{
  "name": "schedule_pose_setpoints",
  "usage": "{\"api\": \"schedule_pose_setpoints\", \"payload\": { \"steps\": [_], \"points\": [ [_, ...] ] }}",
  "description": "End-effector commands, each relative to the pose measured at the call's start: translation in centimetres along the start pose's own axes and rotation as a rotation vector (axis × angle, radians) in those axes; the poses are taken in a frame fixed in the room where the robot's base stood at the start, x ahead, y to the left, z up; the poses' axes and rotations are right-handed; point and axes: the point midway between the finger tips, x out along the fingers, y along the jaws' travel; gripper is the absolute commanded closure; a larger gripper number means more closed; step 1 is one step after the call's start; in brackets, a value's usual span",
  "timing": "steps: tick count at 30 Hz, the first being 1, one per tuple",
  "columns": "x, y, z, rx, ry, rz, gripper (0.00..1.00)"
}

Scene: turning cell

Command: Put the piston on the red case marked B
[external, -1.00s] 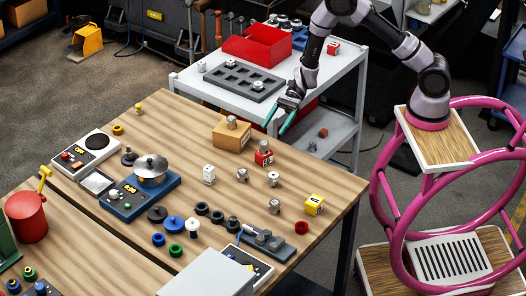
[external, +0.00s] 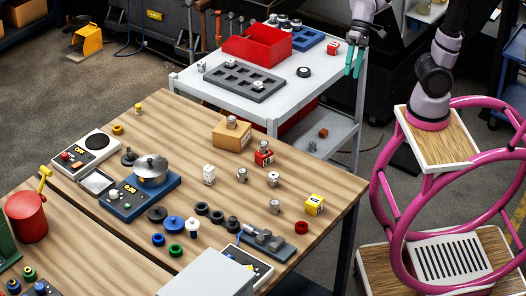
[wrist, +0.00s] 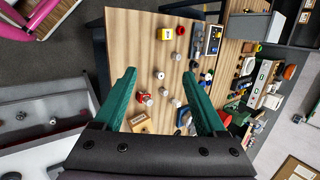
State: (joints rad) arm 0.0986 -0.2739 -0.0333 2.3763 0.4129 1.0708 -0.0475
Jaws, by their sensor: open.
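A red case (external: 264,160) stands on the wooden table with a small silver piston (external: 263,146) upright on top. A pale mark shows on the case, but I cannot read its letter. The case also shows in the wrist view (wrist: 141,97). More silver pistons stand apart on the table, at the case's left (external: 242,175), in front of it (external: 273,179) and nearer the table's right edge (external: 275,206). My gripper (external: 353,66) is open and empty, raised by the cart's right end, well away from the case. Its green fingers (wrist: 160,75) are spread in the wrist view.
A tan box (external: 231,135) with a silver part on top stands behind the red case. A yellow marked case (external: 314,204) is at the table's right. The cart (external: 205,87) holds a red bin (external: 257,44), a grey tray (external: 222,80) and a small red case (external: 333,47).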

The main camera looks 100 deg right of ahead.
Motion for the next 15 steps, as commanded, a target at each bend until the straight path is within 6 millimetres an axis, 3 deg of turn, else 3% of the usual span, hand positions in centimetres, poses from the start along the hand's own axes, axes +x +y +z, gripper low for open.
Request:
{"api": "schedule_pose_setpoints", "payload": {
  "steps": [3, 7, 15],
  "points": [
    [-3.2, 1.4, 2.4, -0.198, 0.136, 0.037, 0.26],
    [-5.9, 2.8, 3.9, -0.373, 0.274, 0.073, 0.26],
    [-8.6, 4.3, 4.9, -0.536, 0.421, 0.108, 0.26]
  ]
}}
